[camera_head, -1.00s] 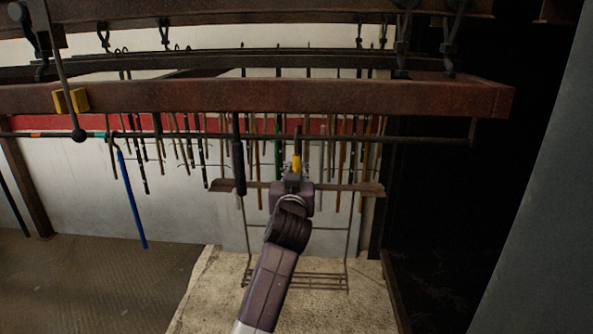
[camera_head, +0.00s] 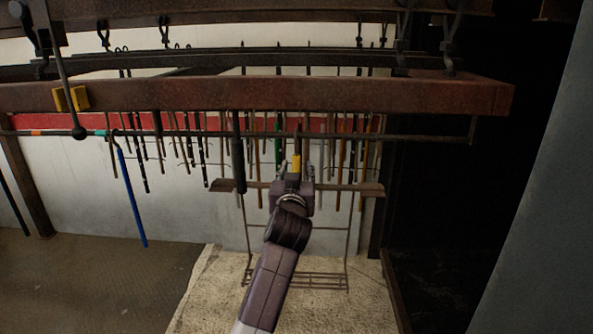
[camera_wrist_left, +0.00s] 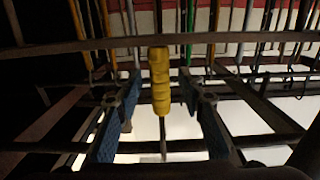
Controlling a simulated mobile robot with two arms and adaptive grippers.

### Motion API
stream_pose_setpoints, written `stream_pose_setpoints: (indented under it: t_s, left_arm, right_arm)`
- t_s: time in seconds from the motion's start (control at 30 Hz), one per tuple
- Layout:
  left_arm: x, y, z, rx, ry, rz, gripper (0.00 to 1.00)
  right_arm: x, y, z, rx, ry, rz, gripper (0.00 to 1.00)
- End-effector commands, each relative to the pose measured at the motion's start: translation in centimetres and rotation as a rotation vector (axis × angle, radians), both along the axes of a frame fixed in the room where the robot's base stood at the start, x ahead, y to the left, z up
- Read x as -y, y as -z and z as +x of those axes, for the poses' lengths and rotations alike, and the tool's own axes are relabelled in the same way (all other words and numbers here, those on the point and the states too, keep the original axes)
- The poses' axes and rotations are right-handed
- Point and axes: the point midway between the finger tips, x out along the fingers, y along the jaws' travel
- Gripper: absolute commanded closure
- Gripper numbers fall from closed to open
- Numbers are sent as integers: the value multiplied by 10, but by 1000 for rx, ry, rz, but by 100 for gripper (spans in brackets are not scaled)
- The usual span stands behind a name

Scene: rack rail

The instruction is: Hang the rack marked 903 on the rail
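A wire rack with a brown crossbar (camera_head: 345,188) and a wire bottom shelf (camera_head: 318,282) hangs upright below the thin dark rail (camera_head: 420,138). No 903 mark is readable. Its yellow grip (camera_head: 296,164) stands above the crossbar, with a hook part rising to rail height. I cannot tell whether the hook sits over the rail. My left gripper (camera_head: 297,172) is around the yellow grip. In the left wrist view, its blue-padded fingers (camera_wrist_left: 162,100) are spread, with clear gaps on both sides of the yellow grip (camera_wrist_left: 160,75). My right gripper is not in view.
A thick rusty beam (camera_head: 300,97) runs above the rail. A blue rod (camera_head: 131,200) hangs at left and a black-handled one (camera_head: 238,165) close left of my gripper. Several rods hang behind. A pale slab (camera_head: 215,295) lies below.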

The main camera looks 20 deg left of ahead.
Motion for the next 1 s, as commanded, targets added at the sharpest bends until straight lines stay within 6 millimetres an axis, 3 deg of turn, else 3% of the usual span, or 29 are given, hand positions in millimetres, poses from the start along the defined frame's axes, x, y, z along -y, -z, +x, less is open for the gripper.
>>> stream_pose_setpoints:
  t_s: [0.33, 0.73, 1.0]
  left_arm:
    - [2, 3, -6, -5, 0, -1, 65]
    - [16, 2, -57, -2, 1, -1, 65]
    - [20, 1, -73, -1, 0, 0, 65]
  right_arm:
    - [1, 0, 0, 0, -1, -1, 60]
    - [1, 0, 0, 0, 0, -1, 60]
    - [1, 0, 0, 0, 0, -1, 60]
